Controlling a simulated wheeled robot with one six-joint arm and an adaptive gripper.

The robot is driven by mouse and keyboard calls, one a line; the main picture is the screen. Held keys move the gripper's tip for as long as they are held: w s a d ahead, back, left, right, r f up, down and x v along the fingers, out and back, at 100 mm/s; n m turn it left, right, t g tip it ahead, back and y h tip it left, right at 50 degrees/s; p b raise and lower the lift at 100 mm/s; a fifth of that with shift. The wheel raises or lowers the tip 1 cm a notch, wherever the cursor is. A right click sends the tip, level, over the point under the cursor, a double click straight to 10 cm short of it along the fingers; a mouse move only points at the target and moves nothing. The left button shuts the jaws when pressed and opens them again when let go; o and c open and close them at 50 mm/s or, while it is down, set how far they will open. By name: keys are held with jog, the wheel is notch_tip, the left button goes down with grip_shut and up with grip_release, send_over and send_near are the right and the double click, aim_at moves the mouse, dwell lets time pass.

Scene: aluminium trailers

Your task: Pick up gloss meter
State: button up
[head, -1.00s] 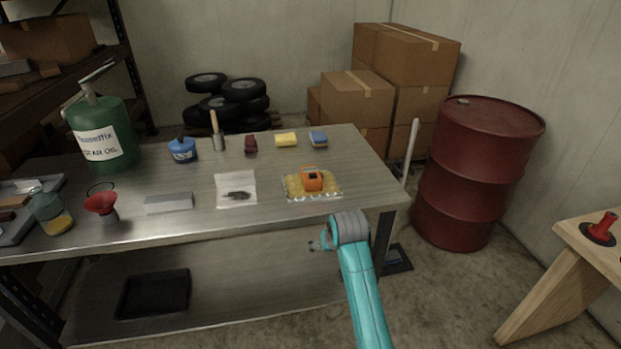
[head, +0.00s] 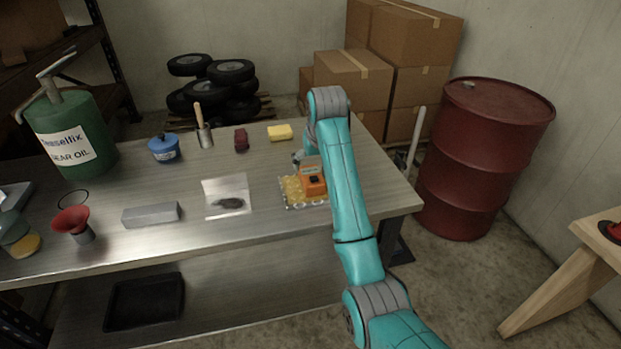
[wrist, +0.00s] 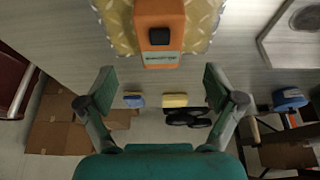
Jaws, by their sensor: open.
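The orange gloss meter (head: 313,183) sits on a yellow patterned pad (head: 291,190) near the right end of the metal table, partly hidden by my arm in the head view. In the wrist view the gloss meter (wrist: 160,32) is at the top centre, with a dark button and a pale label. My gripper (wrist: 158,85) is open and empty, its two fingers spread wide below the meter in that picture and apart from it. In the head view my gripper (head: 299,159) is mostly hidden behind my arm, close beside the meter.
On the table (head: 265,225) are a paper with a dark smear (head: 226,197), a grey block (head: 151,214), a yellow sponge (head: 279,132), a dark red item (head: 241,140) and a blue container (head: 164,149). A red barrel (head: 487,155) stands right of the table.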

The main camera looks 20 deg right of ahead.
aim_at(312, 175)
jog(key=shift+x, duration=3.95)
jog(key=shift+w, duration=0.1)
jog(key=shift+c, duration=0.3)
